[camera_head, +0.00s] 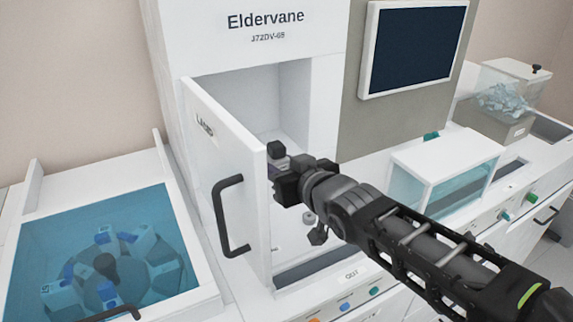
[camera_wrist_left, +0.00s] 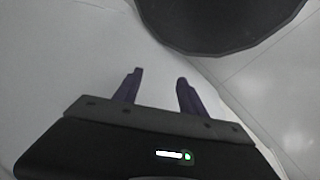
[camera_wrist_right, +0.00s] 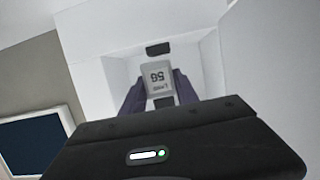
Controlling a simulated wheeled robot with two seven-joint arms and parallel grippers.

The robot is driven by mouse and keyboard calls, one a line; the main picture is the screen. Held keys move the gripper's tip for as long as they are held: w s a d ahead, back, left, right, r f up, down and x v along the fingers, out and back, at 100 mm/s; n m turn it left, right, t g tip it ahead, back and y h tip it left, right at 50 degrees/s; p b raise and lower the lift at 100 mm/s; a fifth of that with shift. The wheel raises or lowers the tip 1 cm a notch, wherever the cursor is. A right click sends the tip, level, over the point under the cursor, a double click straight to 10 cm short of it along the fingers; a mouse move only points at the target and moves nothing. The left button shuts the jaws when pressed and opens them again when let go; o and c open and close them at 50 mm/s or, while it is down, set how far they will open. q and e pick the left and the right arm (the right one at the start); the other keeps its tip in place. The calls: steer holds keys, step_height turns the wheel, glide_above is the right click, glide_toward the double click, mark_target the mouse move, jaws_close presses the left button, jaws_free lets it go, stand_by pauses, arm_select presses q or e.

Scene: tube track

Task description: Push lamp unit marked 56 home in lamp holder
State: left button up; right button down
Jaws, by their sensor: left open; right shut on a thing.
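The lamp unit marked 56 (camera_wrist_right: 159,80) is a small grey block between the fingers of my right gripper (camera_wrist_right: 158,93). Its label reads upside down in the right wrist view. In the head view my right gripper (camera_head: 275,180) is shut on it at the open compartment marked LAMP, behind the swung-out door (camera_head: 222,145). A dark block (camera_wrist_right: 158,48) shows just beyond the unit; I cannot tell whether it belongs to the holder. The lamp holder is not clearly visible, so seating cannot be judged. My left gripper (camera_wrist_left: 157,88) is open and empty above a pale surface.
The white door with its black handle (camera_head: 226,215) stands open left of my right arm. A blue-lidded carousel bay (camera_head: 95,215) lies at left. A screen (camera_head: 412,47) is mounted upper right, and a clear-sided box (camera_head: 440,165) stands on the right counter.

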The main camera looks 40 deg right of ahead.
steer(key=w+d+p, duration=0.1)
steer(key=w+p, duration=0.1)
steer(key=w, duration=0.3)
steer(key=w+d+p, duration=0.2)
steer(key=w, duration=0.3)
steer(key=w+d+p, duration=0.1)
steer(key=w+p, duration=0.1)
steer(key=w, duration=0.3)
steer(key=shift+d, duration=0.4)
steer(key=shift+w+f, duration=0.25)
steer(key=shift+f, duration=0.1)
steer(key=shift+f+b, duration=0.4)
steer(key=shift+b, duration=0.45)
steer(key=shift+s+b, duration=0.15)
steer(key=shift+b, duration=0.3)
stand_by(0.4)
